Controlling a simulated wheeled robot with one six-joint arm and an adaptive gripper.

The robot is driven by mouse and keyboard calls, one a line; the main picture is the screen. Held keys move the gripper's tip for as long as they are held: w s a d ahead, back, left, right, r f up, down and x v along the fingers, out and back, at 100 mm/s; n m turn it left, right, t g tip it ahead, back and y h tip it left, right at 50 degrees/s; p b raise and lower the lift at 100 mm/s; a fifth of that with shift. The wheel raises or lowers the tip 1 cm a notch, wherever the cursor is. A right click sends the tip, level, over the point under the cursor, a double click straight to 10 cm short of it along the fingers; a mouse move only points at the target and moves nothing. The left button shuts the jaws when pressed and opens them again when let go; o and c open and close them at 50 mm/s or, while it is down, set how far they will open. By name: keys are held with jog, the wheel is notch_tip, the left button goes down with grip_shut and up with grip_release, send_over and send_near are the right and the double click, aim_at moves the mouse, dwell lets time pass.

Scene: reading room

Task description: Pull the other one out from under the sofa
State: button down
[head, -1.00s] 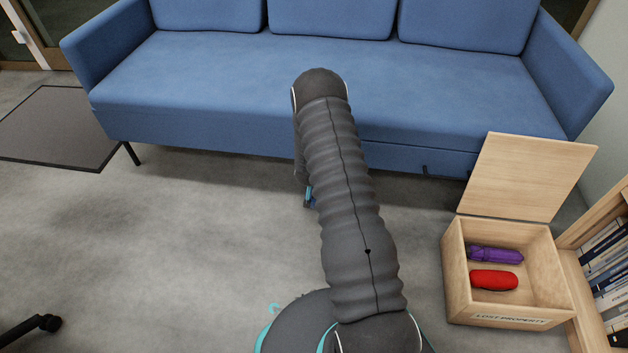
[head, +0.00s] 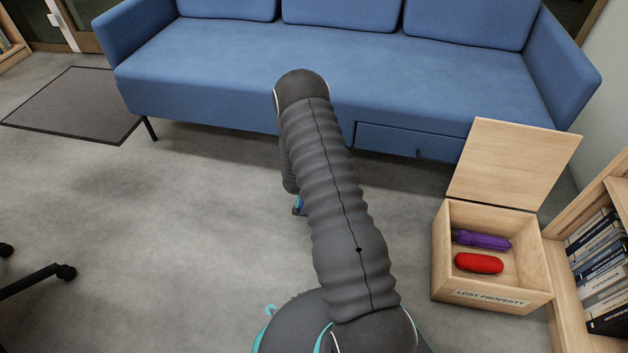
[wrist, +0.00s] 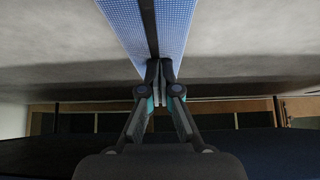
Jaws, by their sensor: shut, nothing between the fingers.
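My gripper (wrist: 159,75) is shut, in the middle of the wrist view. A blue, finely checked thing (wrist: 112,12) with a dark strip down its middle runs from the fingertips to the top edge of that view. I cannot tell whether the fingers touch it. The blue sofa (head: 230,85) stands across the back of the head view, with dark space beneath it. My arm hides most of my gripper there; only a small blue bit shows beside the arm, over the floor in front of the sofa.
An open wooden lost property box (head: 490,293) stands right, holding a purple item (head: 482,241) and a red item (head: 479,263). A bookshelf (head: 590,310) is beyond it. Floor between is clear.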

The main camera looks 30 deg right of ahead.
jog(key=s+a, duration=0.1)
jog(key=s+a+f, duration=0.1)
jog(key=s, duration=0.1)
jog(key=shift+a, duration=0.1)
jog(key=shift+a+r, duration=0.1)
jog(key=shift+r, duration=0.25)
jog(key=shift+w+r+p, duration=0.1)
jog(key=shift+r+p, duration=0.3)
jog(key=shift+p, duration=0.05)
jog(key=shift+a, duration=0.1)
jog(key=s+a, duration=0.2)
jog(key=s, duration=0.1)
jog(key=s+a, duration=0.5)
jog(key=s, duration=0.1)
jog(key=shift+a+r, duration=0.15)
jog(key=shift+a, duration=0.15)
jog(key=shift+s, duration=0.1)
